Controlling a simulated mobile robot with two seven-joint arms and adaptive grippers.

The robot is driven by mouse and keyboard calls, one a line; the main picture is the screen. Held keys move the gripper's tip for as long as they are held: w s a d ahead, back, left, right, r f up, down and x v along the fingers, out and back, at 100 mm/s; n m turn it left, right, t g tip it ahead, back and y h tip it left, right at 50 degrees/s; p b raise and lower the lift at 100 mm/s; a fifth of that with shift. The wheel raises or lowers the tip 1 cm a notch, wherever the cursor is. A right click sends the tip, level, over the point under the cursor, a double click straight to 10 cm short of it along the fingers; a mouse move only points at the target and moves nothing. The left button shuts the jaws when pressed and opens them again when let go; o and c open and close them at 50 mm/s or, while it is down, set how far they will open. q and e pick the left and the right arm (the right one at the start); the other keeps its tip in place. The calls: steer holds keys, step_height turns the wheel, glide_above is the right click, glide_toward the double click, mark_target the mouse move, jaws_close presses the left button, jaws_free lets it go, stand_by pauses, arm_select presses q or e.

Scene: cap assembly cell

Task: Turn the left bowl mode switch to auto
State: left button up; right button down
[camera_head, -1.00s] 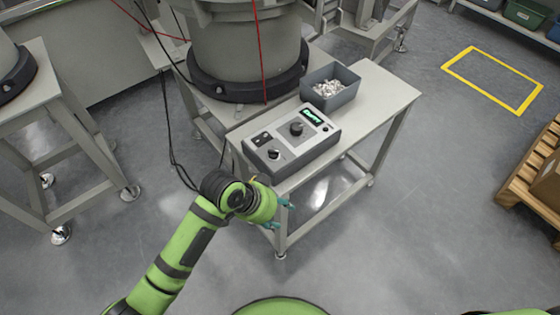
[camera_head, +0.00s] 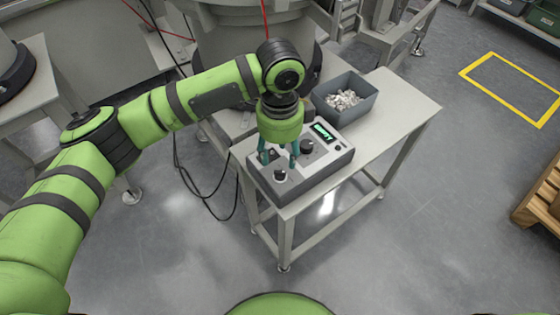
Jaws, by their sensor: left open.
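The grey control box (camera_head: 318,172) sits on the small table beside the bowl feeder. A black knob (camera_head: 281,175) is at its front left and a larger black knob (camera_head: 307,147) is near its middle. A lit green display (camera_head: 323,132) is at the back. Knob labels and pointer settings are too small to read. My left gripper (camera_head: 279,161) points down over the left part of the box, teal fingers apart and empty. It hides part of the panel's left side. I cannot tell whether the fingertips touch the panel. My right gripper is not in view.
A grey bin (camera_head: 345,98) of small white parts stands behind the box on the table (camera_head: 405,105). The large bowl feeder (camera_head: 225,45) is behind my left arm. Black cables hang left of the table. A wooden pallet (camera_head: 540,195) is at the right.

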mark_target(280, 172)
arm_select(q)
step_height(280, 172, down, 7)
steer(key=shift+s+r, duration=0.1)
jaws_close()
stand_by(0.3)
